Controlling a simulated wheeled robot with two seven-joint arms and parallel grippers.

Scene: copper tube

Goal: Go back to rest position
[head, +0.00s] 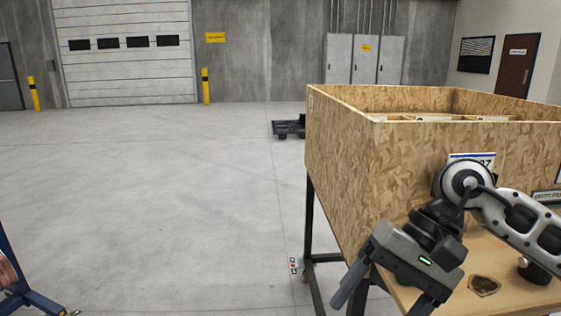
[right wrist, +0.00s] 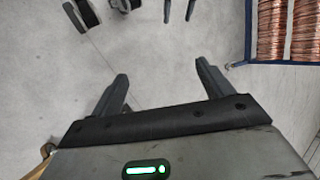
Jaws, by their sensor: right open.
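My right gripper (head: 385,300) comes in from the right in the head view. It points down toward the lower left, in front of the wooden crate's near corner. In the right wrist view its two fingers (right wrist: 165,90) stand wide apart with only floor between them, so it is open and empty. My left gripper is not in the head view. Copper tubes (right wrist: 290,28) lie in a blue-edged rack at the upper right of the right wrist view. A sliver of copper (head: 8,270) also shows at the head view's left edge.
A large chipboard crate (head: 340,150) stands on a dark-legged table (head: 520,295) at the right, close to my right arm. A blue stand (head: 25,290) is at the lower left. A low black cart (head: 288,129) is farther back. The floor (head: 170,200) between is clear.

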